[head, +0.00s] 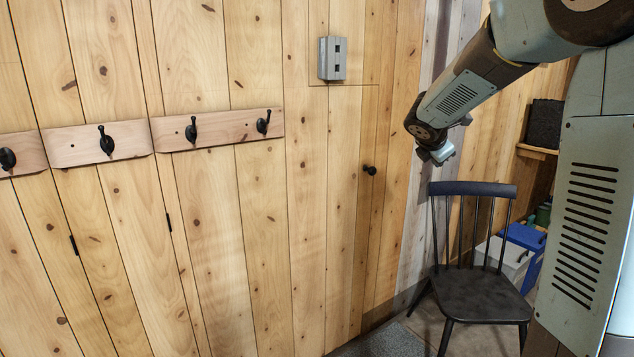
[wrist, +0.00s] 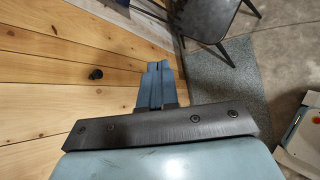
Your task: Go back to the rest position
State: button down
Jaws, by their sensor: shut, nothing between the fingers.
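My gripper (head: 440,155) is raised in front of the pine wall in the head view, above and to the left of the back of a dark chair. In the wrist view my gripper (wrist: 157,68) points out over the floor with its two blue-grey fingers together and nothing between them. My arm comes down to it from the upper right of the head view.
A dark chair (head: 478,290) stands below my gripper. Black hooks on wooden boards (head: 210,131) line the pine wall, with a grey switch box (head: 332,58) and a black knob (head: 370,170). A blue box (head: 524,240) sits behind the chair. A grey mat (wrist: 232,80) lies on the floor.

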jog(key=s+a+m+g+y, duration=0.1)
jog(key=s+a+m+y, duration=0.1)
jog(key=s+m, duration=0.5)
jog(key=s+a+f+m+g+y, duration=0.1)
jog(key=s+a+m, duration=0.3)
jog(key=s, duration=1.4)
jog(key=s+a+f+m+y, duration=0.1)
jog(key=s+a+m+y, duration=0.1)
jog(key=s+m, duration=0.9)
jog(key=s+a, duration=0.1)
jog(key=s, duration=0.1)
jog(key=shift+s+g+y, duration=0.3)
jog(key=shift+g+y, duration=0.1)
jog(key=shift+f, duration=0.1)
